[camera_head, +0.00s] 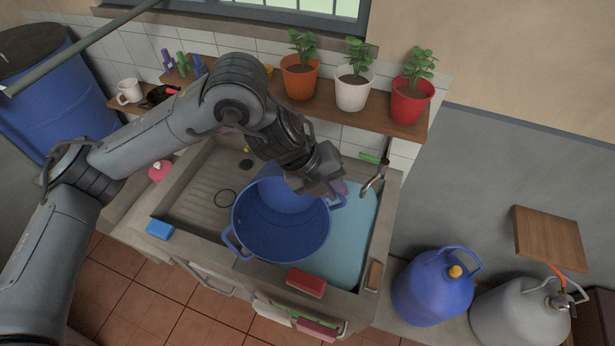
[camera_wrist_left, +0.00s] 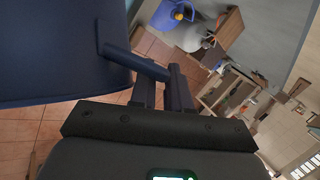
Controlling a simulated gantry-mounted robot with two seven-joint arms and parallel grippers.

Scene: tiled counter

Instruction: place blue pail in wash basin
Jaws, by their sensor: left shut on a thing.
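The blue pail (camera_head: 275,230) is a wide open pot with two side handles, seen from above and empty inside. It overlaps the left part of the wash basin (camera_head: 345,255), which holds light blue water, and the ridged drainboard beside it. My left gripper (camera_head: 325,180) is shut on the pail's far right handle. The left wrist view shows the fingers (camera_wrist_left: 165,85) at the blue handle, with the pail's dark blue wall (camera_wrist_left: 60,50) on the left. I cannot tell whether the pail touches the basin. My right gripper is not in view.
A faucet (camera_head: 375,178) stands at the basin's back right. Potted plants (camera_head: 353,88) line the shelf behind. A blue jug (camera_head: 432,288) stands to the right.

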